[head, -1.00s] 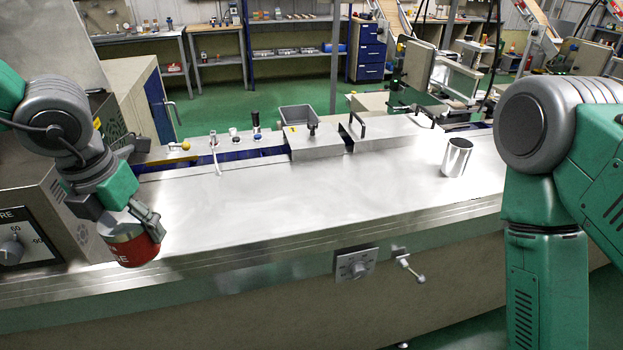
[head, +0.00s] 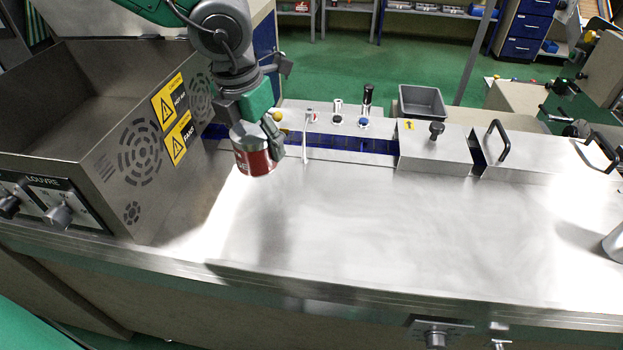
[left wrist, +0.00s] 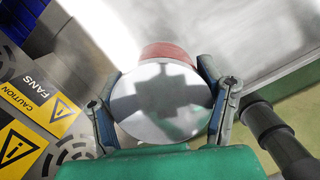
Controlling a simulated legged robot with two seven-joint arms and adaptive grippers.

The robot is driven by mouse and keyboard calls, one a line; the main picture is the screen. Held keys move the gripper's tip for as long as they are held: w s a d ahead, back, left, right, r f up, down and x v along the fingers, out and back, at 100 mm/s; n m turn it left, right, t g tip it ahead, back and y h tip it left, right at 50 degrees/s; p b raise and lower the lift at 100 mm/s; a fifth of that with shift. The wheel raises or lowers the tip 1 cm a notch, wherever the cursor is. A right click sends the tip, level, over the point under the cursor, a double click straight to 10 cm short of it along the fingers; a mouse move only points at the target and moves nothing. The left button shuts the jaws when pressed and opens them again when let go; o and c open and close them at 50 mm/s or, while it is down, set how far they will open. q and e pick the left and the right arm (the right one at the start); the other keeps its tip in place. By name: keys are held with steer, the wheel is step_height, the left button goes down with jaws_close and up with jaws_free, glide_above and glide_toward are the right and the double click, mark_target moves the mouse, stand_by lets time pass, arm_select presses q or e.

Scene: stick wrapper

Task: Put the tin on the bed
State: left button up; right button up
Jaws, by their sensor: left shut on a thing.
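The tin (head: 254,152) is red and silver and hangs from my left gripper (head: 270,135) in the head view. The gripper is shut on it and holds it above the metal bed, near the grey machine box. In the left wrist view the tin's round shiny end (left wrist: 160,102) sits between the two fingers of my left gripper (left wrist: 160,95). The steel bed (head: 400,240) is a wide flat shiny surface, and its middle is bare. My right gripper does not show.
The grey machine box (head: 130,140) with yellow warning labels stands left of the tin. A row of levers and knobs (head: 350,115), metal covers with handles (head: 530,155) and a grey tray (head: 422,101) line the back. A silver can (head: 614,243) stands at the right edge.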

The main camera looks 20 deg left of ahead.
arm_select(q)
step_height(320, 180, down, 6)
steer(key=shift+w+r+b, duration=0.1)
steer(key=shift+b, duration=0.35)
steer(key=shift+a+f, duration=0.25)
steer(key=shift+f, duration=0.35)
step_height(320, 180, down, 2)
steer(key=shift+a+f+b, duration=0.1)
steer(key=shift+f+b, duration=0.1)
steer(key=shift+b, duration=0.15)
steer(key=shift+f, duration=0.35)
steer(key=shift+d+r, duration=0.1)
steer(key=shift+d, duration=0.2)
steer(key=shift+d, duration=0.1)
steer(key=o, duration=1.5)
steer(key=shift+c, duration=0.2)
steer(key=shift+a, duration=0.2)
